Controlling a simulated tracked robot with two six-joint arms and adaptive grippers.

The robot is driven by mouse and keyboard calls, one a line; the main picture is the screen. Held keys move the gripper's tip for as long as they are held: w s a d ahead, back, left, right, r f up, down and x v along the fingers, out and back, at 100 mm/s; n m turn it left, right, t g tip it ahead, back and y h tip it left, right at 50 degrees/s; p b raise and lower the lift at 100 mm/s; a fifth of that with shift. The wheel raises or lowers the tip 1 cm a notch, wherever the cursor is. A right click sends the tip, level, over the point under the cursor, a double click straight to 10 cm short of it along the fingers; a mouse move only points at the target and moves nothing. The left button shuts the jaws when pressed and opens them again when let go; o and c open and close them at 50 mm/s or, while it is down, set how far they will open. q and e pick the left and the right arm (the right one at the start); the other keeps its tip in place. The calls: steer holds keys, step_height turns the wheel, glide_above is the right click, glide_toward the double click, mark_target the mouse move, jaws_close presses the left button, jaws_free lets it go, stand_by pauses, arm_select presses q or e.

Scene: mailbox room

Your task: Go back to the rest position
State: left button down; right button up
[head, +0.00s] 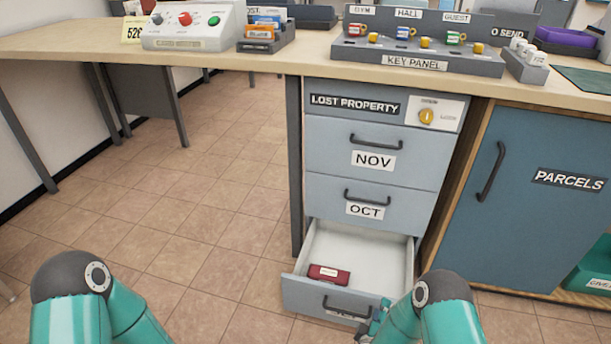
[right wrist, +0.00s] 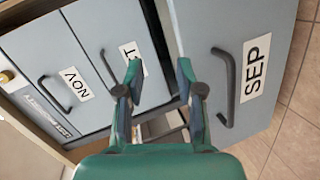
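My right gripper (head: 378,318) is at the right end of the open bottom drawer's front (head: 305,297). In the right wrist view its two fingers (right wrist: 159,75) are apart, with nothing held between them. The drawer's SEP label (right wrist: 256,68) and dark handle (right wrist: 222,88) are to the right of the fingers, and the handle is not gripped. A dark red box (head: 328,274) lies inside the pulled-out drawer. My left arm shows only its upper links at the lower left of the head view; its gripper is out of sight.
The NOV drawer (head: 330,143) and OCT drawer (head: 325,200) above are shut. A blue PARCELS cabinet door (head: 530,220) is shut on the right. The desk (head: 90,48) holds a key panel (head: 415,62) and a control box (head: 190,28). Open tiled floor lies on the left.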

steer(key=s+a+f+m+g+y, duration=0.1)
steer(key=s+a+m+g+y, duration=0.25)
steer(key=s, duration=0.45)
steer(key=s+a+f+m+g+y, duration=0.25)
steer(key=s+m+g, duration=0.2)
steer(key=s, duration=0.35)
steer(key=s+a+f+m+g+y, duration=0.1)
steer(key=s+a+m+g+y, duration=0.1)
steer(key=s+m+g+y, duration=0.45)
step_height(320, 180, up, 37)
steer(key=s+n+t+h+p, duration=0.1)
steer(key=h+p, duration=0.1)
steer(key=p, duration=3.4)
steer(key=shift+s+r+n+h+p, duration=0.15)
steer(key=shift+s+n+h+p, duration=0.05)
steer(key=shift+n+h+p, duration=0.2)
steer(key=shift+a+t, duration=0.1)
steer(key=shift+t, duration=0.15)
